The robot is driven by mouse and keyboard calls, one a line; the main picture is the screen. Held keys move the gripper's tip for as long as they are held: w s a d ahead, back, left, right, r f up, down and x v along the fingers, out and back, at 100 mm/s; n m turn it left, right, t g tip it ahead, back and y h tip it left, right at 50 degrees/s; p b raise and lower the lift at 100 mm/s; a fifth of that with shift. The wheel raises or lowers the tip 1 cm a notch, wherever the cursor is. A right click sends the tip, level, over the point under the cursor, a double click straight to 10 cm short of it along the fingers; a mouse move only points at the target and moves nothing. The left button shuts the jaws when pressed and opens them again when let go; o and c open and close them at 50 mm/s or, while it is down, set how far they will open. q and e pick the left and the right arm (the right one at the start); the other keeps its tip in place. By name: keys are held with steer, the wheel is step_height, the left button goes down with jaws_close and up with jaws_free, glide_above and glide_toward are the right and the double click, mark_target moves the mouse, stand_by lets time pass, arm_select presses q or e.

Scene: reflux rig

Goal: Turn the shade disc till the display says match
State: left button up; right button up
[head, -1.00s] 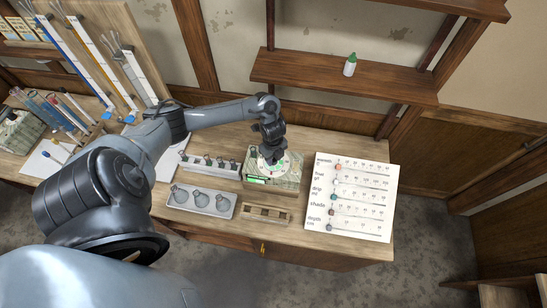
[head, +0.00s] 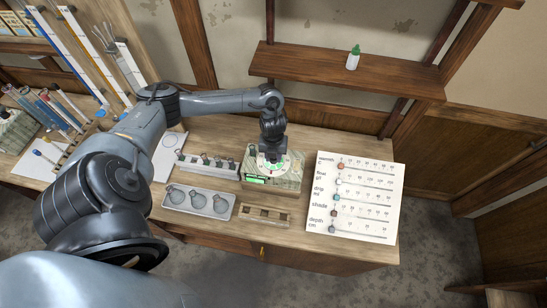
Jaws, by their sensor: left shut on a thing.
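The shade disc (head: 287,167) is a pale round dial with coloured marks on top of a greenish box (head: 289,183) near the middle of the bench. A small green-lit display (head: 256,180) is on the box's front left; its text is too small to read. My left gripper (head: 272,158) points down over the disc and is shut on it at its middle. The gripper and wrist hide the disc's back and centre. My right gripper is not in view.
A grey tray with round hollows (head: 199,203) and a rack of small bottles (head: 207,163) stand left of the box. A wooden block (head: 264,215) lies in front. A white slider board (head: 355,196) is at right. A green-capped bottle (head: 353,59) stands on the shelf (head: 300,66).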

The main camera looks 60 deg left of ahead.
arm_select(q)
steer(key=shift+r+m, duration=0.1)
steer(key=shift+m, duration=0.4)
steer(key=o, duration=1.1)
steer(key=shift+c, duration=0.2)
steer(key=shift+r, duration=0.3)
step_height(320, 180, up, 10)
steer(key=p, duration=0.1)
steer(key=shift+s, duration=0.1)
